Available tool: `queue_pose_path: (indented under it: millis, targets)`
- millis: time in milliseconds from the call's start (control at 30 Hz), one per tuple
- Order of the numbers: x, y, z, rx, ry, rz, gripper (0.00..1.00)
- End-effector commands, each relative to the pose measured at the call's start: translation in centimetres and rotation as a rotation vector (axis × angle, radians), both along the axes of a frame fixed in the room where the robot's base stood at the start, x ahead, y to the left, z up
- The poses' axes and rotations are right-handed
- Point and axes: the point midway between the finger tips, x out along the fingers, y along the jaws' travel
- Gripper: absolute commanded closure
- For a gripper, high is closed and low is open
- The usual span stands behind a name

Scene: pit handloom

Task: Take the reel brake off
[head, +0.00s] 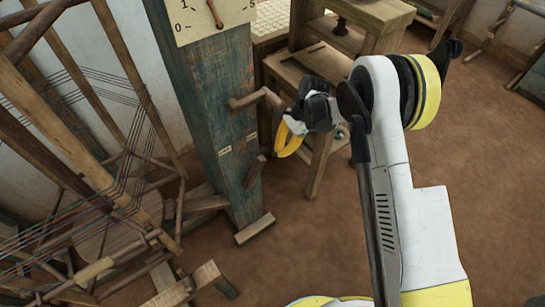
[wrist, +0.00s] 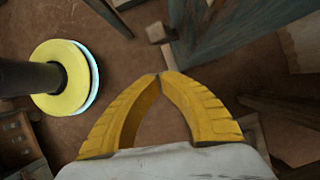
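A blue-green wooden post (head: 208,115) stands left of my gripper in the head view. An upper wooden crank-like handle (head: 257,99) sticks out of its side, and a shorter wooden lever (head: 256,170) sits lower down. Two small pale labels (head: 225,150) are beside them, too small to read. Which piece is the reel brake I cannot tell for sure. My gripper (head: 284,152) hangs just right of the post, apart from both handles. In the wrist view its yellow fingertips (wrist: 159,75) meet with nothing between them. A wooden peg end (wrist: 156,32) shows beyond the tips, beside the post (wrist: 215,30).
A plate with numbers and a pointer (head: 213,15) is on top of the post. A loom frame with threads (head: 110,120) stands at the left. A wooden bench (head: 318,80) is behind my gripper. Brown floor (head: 490,180) at the right is clear.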

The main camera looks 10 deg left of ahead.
Motion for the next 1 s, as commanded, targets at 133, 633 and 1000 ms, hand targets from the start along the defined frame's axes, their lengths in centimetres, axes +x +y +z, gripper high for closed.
queue_pose_path:
  millis: [133, 633, 1000]
  targets:
    - [1.0, -1.1, 3.1, 0.0, 0.0, -0.002, 1.0]
    - [1.9, -1.9, 5.0, 0.0, -0.001, -0.001, 1.0]
    - [3.5, -3.3, 4.2, 0.061, 0.071, -0.003, 1.0]
